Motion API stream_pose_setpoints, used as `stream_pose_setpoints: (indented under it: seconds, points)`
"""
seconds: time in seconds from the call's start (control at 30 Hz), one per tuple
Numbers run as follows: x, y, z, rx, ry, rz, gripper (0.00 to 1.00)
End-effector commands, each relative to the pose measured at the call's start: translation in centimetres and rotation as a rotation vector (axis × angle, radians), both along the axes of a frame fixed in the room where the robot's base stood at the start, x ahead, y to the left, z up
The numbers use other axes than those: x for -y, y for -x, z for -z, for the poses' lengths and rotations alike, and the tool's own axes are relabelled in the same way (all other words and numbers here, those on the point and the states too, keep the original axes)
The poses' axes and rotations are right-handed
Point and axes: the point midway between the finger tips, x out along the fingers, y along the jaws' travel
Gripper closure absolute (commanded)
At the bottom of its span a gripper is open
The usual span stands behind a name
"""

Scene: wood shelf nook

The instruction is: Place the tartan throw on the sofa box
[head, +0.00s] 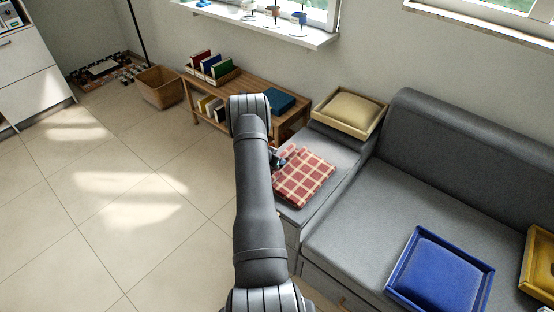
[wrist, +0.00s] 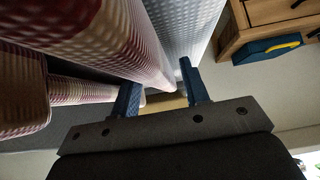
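The tartan throw (head: 308,175), red and cream checked and folded, is over the grey box (head: 342,150) at the sofa's left end in the head view. My gripper (head: 286,155) is at its left edge, partly hidden by my arm. In the wrist view the throw (wrist: 95,30) fills the upper left, with a drooping fold at far left. The two blue fingertips of my gripper (wrist: 160,80) stand apart, with an edge of the throw between them. Whether they press on it is unclear. I cannot tell whether the throw rests fully on the box.
A tan cushion in a tray (head: 348,108) sits at the box's back. The grey sofa (head: 385,215) holds a blue cushion in a tray (head: 438,272) and a yellow one (head: 541,262). A wooden bench with books (head: 200,85) stands behind my arm. The floor at left is clear.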

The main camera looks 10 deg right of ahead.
Motion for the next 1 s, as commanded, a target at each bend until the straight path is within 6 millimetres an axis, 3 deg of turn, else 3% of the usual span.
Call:
stream_pose_setpoints:
  seconds: [0.27, 0.7, 1.0]
  points:
    - [-0.5, 0.4, -1.0, 0.0, -0.001, -0.001, 0.58]
    - [-4.6, 4.5, -6.7, 0.0, 0.0, -0.001, 0.58]
    - [-5.9, 5.9, -8.7, -0.001, 0.0, -0.001, 0.58]
